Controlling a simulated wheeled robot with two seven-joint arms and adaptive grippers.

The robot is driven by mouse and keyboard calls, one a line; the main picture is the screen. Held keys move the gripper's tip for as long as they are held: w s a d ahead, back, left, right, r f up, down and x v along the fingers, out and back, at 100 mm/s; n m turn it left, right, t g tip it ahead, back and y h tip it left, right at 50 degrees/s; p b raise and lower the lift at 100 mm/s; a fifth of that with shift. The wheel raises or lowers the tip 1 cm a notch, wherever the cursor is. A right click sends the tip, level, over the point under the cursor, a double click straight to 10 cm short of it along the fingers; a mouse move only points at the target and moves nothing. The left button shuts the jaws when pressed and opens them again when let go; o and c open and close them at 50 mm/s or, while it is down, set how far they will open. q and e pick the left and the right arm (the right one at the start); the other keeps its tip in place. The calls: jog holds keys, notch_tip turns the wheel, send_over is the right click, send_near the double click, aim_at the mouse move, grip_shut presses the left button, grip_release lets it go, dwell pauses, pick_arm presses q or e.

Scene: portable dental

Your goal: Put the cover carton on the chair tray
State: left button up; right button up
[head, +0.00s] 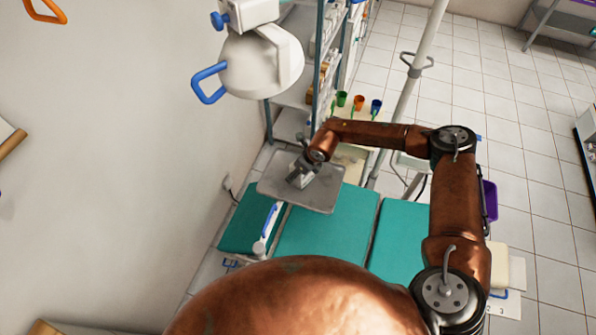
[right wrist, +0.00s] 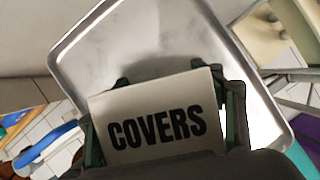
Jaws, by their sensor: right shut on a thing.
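The cover carton (right wrist: 155,122) is a pale box with "COVERS" in black letters, seen close up in the right wrist view. My right gripper (right wrist: 178,92) is shut on it, with one dark finger at each side. The chair tray (head: 318,200) is a grey metal plate above the green chair in the head view. My right gripper (head: 302,173) is over the tray's middle-left part. The tray (right wrist: 105,48) lies behind the carton in the wrist view, with a soft shadow on it. I cannot tell whether the carton touches the tray. My left gripper is out of view.
The teal chair (head: 330,232) extends beneath the tray. A white lamp head (head: 262,65) with a blue handle hangs at upper left. Shelves and several coloured cups (head: 358,102) stand behind the tray. A white pole (head: 415,75) rises to the right. The tray surface around the carton looks clear.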

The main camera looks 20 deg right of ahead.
jog(key=o, duration=1.3)
jog(key=b+v, duration=0.1)
jog(key=v, duration=1.1)
